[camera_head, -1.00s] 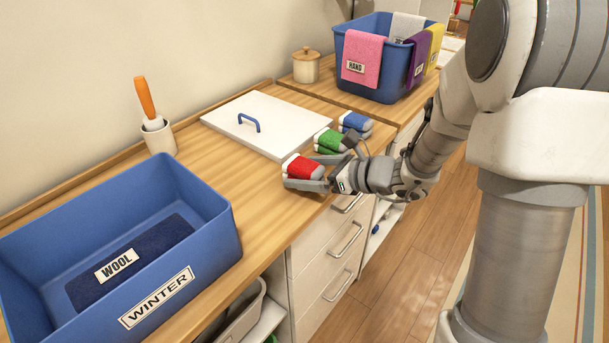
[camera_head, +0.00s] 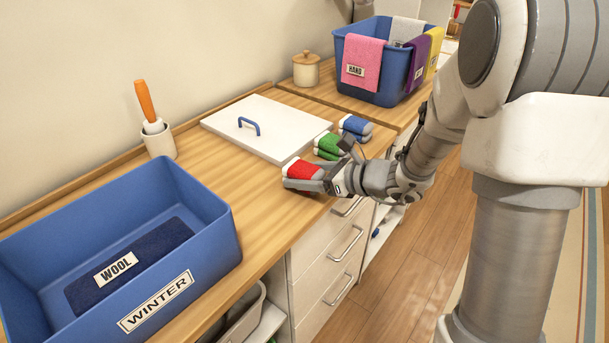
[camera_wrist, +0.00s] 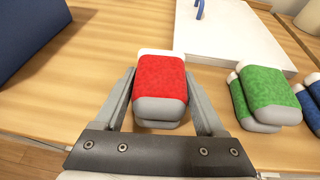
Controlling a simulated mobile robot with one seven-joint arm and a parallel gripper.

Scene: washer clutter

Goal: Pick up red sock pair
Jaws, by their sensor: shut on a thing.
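The red sock pair (camera_head: 303,171), red with white and grey ends, is at the front edge of the wooden counter. My gripper (camera_head: 318,178) is shut on it from the right. In the wrist view the red sock pair (camera_wrist: 161,88) sits between the two grey fingers of my gripper (camera_wrist: 160,105), one on each side. In the head view, part of the pair is hidden by the gripper. I cannot tell whether it is clear of the counter.
A green sock pair (camera_head: 328,144) and a blue sock pair (camera_head: 355,126) lie just behind. A white lid (camera_head: 265,128) with a blue handle lies to the left. A blue WINTER bin (camera_head: 215,240) stands at the left front. Bare counter (camera_head: 240,185) lies between bin and socks.

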